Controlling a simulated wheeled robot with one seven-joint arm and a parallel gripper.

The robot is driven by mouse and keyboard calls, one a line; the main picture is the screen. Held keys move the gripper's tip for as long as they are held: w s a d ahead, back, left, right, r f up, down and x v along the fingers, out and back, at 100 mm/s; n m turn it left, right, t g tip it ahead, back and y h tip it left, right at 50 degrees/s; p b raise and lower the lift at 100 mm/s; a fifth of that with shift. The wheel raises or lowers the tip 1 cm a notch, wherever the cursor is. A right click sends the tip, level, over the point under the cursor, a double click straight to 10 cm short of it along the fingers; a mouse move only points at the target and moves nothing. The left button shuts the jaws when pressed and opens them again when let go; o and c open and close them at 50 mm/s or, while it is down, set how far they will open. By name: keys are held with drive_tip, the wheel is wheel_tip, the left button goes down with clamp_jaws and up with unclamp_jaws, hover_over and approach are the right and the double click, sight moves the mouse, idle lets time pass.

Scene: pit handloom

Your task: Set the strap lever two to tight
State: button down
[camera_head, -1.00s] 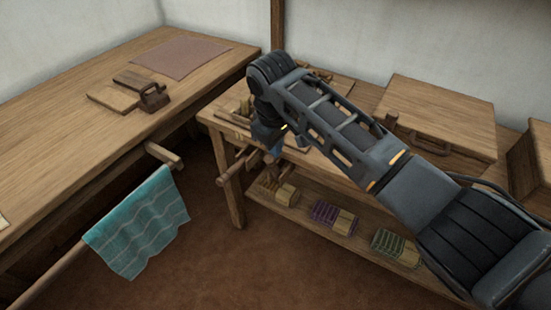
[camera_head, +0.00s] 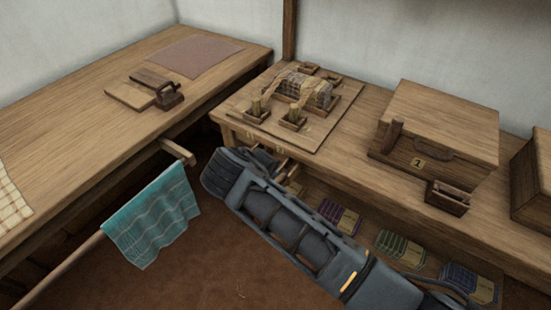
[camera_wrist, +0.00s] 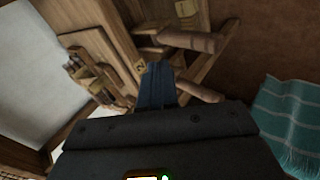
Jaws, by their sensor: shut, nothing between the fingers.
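A wooden board (camera_head: 330,130) on the bench carries a strapped bundle (camera_head: 306,90) and two short upright wooden posts (camera_head: 257,108) (camera_head: 293,119). Below the bench's front edge, wooden handles (camera_head: 285,168) stick out, partly hidden by my arm. In the wrist view, a rounded handle (camera_wrist: 190,40) and a second handle (camera_wrist: 200,92) show there, near a tag reading 2 (camera_wrist: 140,67). I cannot tell which part is strap lever two. My gripper (camera_wrist: 157,70) is shut and empty, close to the tag and between the handles. My arm hides it in the head view.
Yarn bundles (camera_head: 340,216) sit on the lower shelf. A teal cloth (camera_head: 152,217) hangs on a rod at left. Brown floor lies between the benches.

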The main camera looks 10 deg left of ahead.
drive_tip(key=s+a+f+t+h+b, duration=0.1)
drive_tip(key=s+f+t+b, duration=0.2)
drive_tip(key=f+t+b, duration=0.1)
drive_tip(key=shift+s+a+f+h+b, duration=0.3)
drive_tip(key=shift+f+b, duration=0.3)
drive_tip(key=shift+f, duration=0.25)
